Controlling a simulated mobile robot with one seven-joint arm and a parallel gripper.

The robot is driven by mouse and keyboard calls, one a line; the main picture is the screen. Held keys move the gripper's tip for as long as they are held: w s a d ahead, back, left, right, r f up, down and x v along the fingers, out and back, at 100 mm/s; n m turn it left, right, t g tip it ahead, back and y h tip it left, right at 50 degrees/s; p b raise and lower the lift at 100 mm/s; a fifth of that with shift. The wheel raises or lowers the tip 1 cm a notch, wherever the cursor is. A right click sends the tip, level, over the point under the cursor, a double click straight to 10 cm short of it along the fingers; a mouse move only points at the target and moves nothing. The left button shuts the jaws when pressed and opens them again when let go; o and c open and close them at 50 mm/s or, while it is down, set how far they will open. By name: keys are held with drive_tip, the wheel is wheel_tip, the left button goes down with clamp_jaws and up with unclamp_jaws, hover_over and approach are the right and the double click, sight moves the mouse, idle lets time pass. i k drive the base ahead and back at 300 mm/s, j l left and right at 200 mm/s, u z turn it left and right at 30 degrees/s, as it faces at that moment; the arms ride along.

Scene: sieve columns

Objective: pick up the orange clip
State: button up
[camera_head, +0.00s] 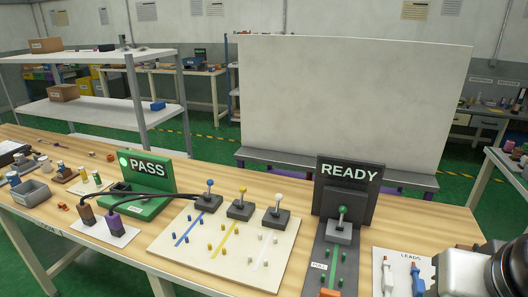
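No single orange clip stands out clearly. A small orange piece (330,292) shows at the bottom edge, at the near end of the green strip on the dark panel, and is cut off by the frame. Smaller orange-red bits lie on the bench at left (62,206) and further back (110,157); they are too small to identify. A pale and black part of my arm fills the lower right corner. My gripper's fingers do not show, so nothing can be told of what they hold.
The wooden bench (395,222) carries a green PASS box (150,171), a pale board (190,260) with three levers, a dark READY sign (347,187), and a LEADS card (405,263) with white and blue leads. A large pale panel (350,100) stands behind.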

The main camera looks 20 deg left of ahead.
sight(61, 205)
drive_tip(key=j+u, duration=0.1)
drive_tip(key=u, duration=1.7)
drive_tip(key=i+j+u, duration=0.15)
drive_tip(key=i+j, duration=0.15)
drive_tip(key=j, duration=0.2)
drive_tip(key=i+j+u, duration=0.15)
drive_tip(key=i+j, duration=0.2)
drive_tip(key=j, duration=0.1)
